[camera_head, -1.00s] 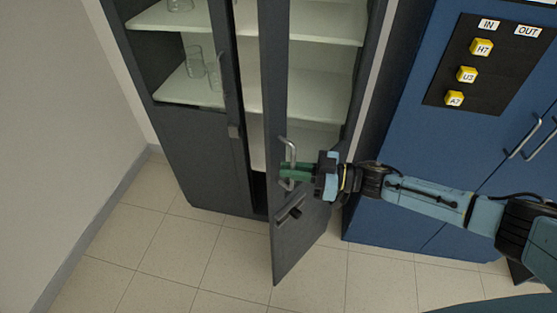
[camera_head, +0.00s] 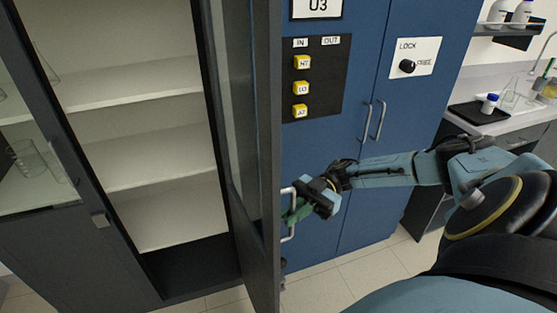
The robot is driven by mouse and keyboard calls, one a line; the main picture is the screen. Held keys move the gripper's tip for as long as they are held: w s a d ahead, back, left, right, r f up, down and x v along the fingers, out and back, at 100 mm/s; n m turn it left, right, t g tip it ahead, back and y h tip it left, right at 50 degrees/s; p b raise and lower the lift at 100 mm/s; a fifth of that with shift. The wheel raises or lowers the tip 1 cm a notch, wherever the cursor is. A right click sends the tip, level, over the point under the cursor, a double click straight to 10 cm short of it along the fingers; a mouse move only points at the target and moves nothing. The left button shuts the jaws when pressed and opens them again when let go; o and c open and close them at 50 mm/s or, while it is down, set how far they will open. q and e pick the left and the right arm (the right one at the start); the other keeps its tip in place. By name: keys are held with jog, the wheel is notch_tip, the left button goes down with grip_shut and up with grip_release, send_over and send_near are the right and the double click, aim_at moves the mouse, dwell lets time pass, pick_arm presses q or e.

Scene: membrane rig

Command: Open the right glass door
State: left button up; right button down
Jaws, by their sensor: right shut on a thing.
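The right glass door (camera_head: 238,110) of the dark grey cabinet stands swung open, seen at a steep angle with its free edge toward me. Its silver handle (camera_head: 290,236) is on the outer face, on the right. My right gripper (camera_head: 294,212) is shut on this handle; its green fingers are partly hidden at the grip. The right side of the cabinet is open, with bare white shelves (camera_head: 150,150) inside. The left glass door (camera_head: 40,130) is shut. My left gripper is not in view.
A blue cabinet (camera_head: 345,215) with its own handles, yellow buttons (camera_head: 301,87) and a lock panel (camera_head: 413,57) stands right behind my right forearm. A bench (camera_head: 490,122) with a black tray (camera_head: 478,114) and bottles is at the right. Tiled floor shows below.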

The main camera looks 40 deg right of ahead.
jog(key=shift+s+d, duration=0.1)
jog(key=shift+d, duration=0.15)
jog(key=c, duration=1.6)
grip_release()
jog(key=shift+c, duration=0.2)
jog(key=d+b, duration=0.5)
jog(key=d, duration=0.8)
jog(key=shift+s+d+b, duration=0.15)
jog(key=shift+d+b, duration=0.05)
jog(key=shift+b, duration=0.2)
